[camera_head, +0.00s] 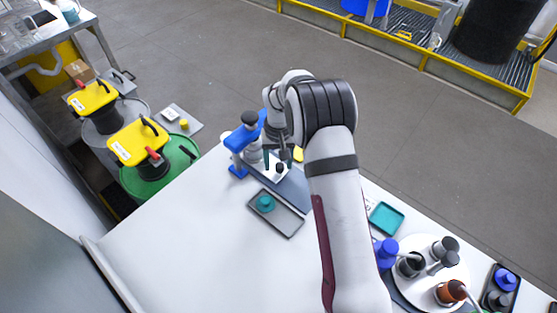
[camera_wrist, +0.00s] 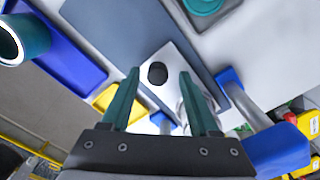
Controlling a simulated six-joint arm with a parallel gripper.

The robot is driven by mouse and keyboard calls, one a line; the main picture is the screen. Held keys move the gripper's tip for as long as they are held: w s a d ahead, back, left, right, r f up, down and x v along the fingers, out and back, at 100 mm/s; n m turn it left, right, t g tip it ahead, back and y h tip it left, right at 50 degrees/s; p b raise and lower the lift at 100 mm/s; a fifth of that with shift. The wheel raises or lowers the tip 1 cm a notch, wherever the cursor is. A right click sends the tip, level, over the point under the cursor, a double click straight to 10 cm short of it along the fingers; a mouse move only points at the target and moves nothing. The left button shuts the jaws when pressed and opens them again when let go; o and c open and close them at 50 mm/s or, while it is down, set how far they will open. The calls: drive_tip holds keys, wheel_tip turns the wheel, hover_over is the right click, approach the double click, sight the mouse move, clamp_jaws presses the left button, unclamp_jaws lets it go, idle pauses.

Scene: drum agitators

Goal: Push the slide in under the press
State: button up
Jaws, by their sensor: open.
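The slide is a white plate with a black knob (camera_wrist: 157,73); the knob also shows in the head view (camera_head: 280,168). The plate lies on a dark grey-blue base (camera_head: 293,190), at the press end. The press (camera_head: 238,140) has a blue frame and a black top knob, left of my gripper in the head view. Contact with the knob cannot be told. My fingers hide part of the plate.
A dark tray (camera_head: 284,228) with a teal piece (camera_head: 265,203) lies in front of the base. A teal tray (camera_head: 386,218) and a white round stand (camera_head: 420,287) with several fittings are to the right. The white table (camera_head: 190,240) is clear at front left.

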wheel_tip(320, 180, up, 16)
drive_tip(key=shift+f, duration=0.1)
idle(0.4)
drive_tip(key=s+d+r+m, duration=0.2)
drive_tip(key=s+r, duration=0.4)
drive_tip(key=s, duration=0.4)
drive_tip(key=s+f+m+y, duration=0.1)
drive_tip(key=s, duration=1.1)
drive_tip(key=s+f+m, duration=0.2)
drive_tip(key=s, duration=1.1)
drive_tip(key=shift+d+m+y, duration=0.3)
drive_tip(key=shift+y, duration=0.1)
drive_tip(key=shift+w, duration=0.1)
